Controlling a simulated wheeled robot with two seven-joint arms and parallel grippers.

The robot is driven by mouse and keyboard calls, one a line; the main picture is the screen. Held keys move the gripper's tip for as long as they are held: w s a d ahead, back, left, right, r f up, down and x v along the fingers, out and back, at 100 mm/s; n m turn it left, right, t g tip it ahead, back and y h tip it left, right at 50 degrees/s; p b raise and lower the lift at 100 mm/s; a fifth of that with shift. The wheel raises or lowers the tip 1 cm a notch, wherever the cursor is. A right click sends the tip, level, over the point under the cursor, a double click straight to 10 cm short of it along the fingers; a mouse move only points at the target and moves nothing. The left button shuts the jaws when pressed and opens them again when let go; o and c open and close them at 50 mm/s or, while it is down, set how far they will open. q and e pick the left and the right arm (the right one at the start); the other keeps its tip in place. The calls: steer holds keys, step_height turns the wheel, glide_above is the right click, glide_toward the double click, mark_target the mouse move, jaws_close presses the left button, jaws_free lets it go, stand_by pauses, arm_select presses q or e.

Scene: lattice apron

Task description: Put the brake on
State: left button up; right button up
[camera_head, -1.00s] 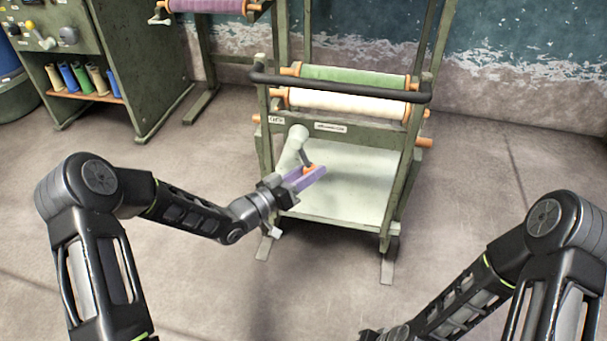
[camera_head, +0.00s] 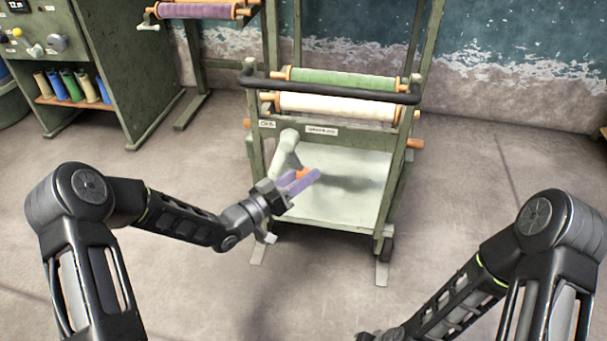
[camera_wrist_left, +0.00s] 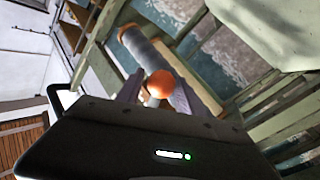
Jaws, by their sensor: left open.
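The lever (camera_head: 286,146) on the front of the green rack is pale grey-green, and an orange knob (camera_head: 302,174) shows at its lower end. My left gripper (camera_head: 304,181), with purple fingers, is open, with the knob between its fingers. In the left wrist view the orange knob (camera_wrist_left: 160,84) sits between the two fingers (camera_wrist_left: 157,94), and a grey rod shows behind it. I cannot tell whether the fingers touch the knob. Of my right arm, only links show at the lower right; its fingers are out of frame.
The green rack (camera_head: 255,190) carries a green roll (camera_head: 340,79) and a cream roll (camera_head: 335,106), with a black bar (camera_head: 330,92) in front. A pale panel (camera_head: 345,190) lies below. A green cabinet (camera_head: 110,75) stands at left. The floor in front is clear.

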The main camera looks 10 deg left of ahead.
arm_select(q)
steer(key=p+v, duration=0.2)
steer(key=v, duration=0.5)
steer(key=shift+s+a, duration=0.15)
steer(key=shift+s, duration=0.05)
arm_select(e)
steer(key=shift+s+r, duration=0.2)
steer(key=shift+r, duration=0.9)
